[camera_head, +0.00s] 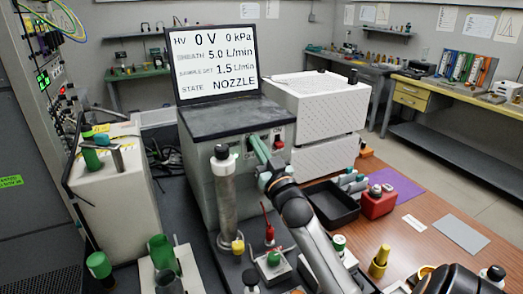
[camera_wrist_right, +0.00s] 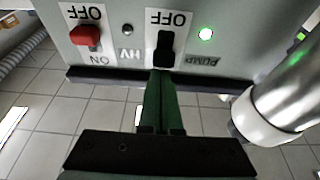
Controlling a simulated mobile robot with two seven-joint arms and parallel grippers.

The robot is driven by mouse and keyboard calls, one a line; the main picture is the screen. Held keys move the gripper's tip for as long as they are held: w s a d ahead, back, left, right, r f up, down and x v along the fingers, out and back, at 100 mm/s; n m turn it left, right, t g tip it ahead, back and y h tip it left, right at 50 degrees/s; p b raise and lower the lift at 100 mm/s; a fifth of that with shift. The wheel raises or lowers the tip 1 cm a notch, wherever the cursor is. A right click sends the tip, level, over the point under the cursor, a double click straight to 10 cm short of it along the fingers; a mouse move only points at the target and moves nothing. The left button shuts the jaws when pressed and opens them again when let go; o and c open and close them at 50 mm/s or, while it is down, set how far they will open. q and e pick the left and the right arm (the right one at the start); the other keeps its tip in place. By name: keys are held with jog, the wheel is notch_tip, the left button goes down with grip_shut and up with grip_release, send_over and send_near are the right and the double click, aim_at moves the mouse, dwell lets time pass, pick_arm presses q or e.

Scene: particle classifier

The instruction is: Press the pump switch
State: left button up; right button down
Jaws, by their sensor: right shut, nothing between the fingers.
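The black pump switch (camera_wrist_right: 164,46) sits on a white plate on the grey front panel. Its OFF label appears upside down in the right wrist view, and its other end is hidden by my fingers. In the head view the right gripper (camera_head: 258,146) reaches the front of the grey unit (camera_head: 207,168).
The red HV switch (camera_wrist_right: 86,37) is close by, with an unlit lamp (camera_wrist_right: 127,29). A metal cylinder (camera_head: 225,185) stands left of my right gripper. The screen (camera_head: 216,55) reads 0 V, 0 kPa, NOZZLE. A black tray (camera_head: 331,207) lies right of the arm.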

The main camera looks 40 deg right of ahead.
dwell(0.3)
pick_arm(q)
jog(key=shift+f+b, duration=0.7)
pick_arm(e)
notch_tip(320, 180, down, 3)
jog(key=shift+r, duration=0.1)
